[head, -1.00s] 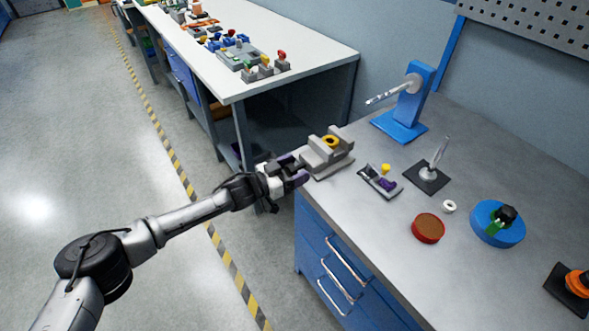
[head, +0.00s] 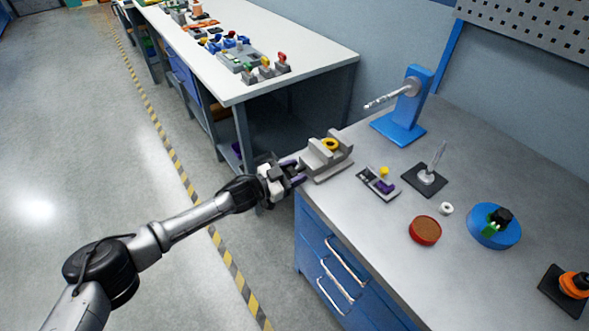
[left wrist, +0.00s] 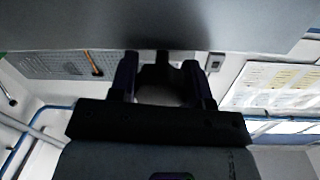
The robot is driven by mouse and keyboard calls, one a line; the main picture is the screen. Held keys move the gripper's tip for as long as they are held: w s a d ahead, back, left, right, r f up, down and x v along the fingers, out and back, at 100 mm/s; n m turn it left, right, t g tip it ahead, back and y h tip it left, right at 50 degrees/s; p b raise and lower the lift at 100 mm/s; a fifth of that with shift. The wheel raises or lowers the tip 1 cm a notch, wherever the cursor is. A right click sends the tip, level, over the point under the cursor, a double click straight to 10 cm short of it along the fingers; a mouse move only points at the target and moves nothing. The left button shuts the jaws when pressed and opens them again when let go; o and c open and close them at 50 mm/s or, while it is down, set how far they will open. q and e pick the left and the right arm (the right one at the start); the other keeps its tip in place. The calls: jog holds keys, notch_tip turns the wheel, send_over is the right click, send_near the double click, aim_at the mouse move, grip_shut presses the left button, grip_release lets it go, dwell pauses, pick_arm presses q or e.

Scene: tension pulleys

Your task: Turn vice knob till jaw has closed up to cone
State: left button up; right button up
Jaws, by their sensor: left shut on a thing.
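The grey vice (head: 326,160) stands at the left corner of the grey bench. A yellow ring-like piece (head: 330,144), which may be the cone, sits between its jaws; I cannot tell whether the jaw touches it. My left gripper (head: 295,172) is at the vice's left end, shut on the vice knob, which the fingers mostly hide. In the left wrist view the two dark fingers (left wrist: 161,80) stand on either side of a dark shape beneath a large grey surface. My right gripper is not in view.
On the bench to the right are a small fixture with a yellow knob (head: 378,183), a blue stand (head: 402,110), a black-based lever (head: 426,176), a red round tin (head: 425,230) and a blue disc (head: 494,226). A white table (head: 250,60) with parts stands behind.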

pick_arm(q)
jog(key=o, duration=0.9)
jog(key=shift+p+v, duration=1.45)
jog(key=shift+v, duration=5.45)
jog(key=shift+s+f, duration=0.1)
jog(key=shift+f, duration=0.05)
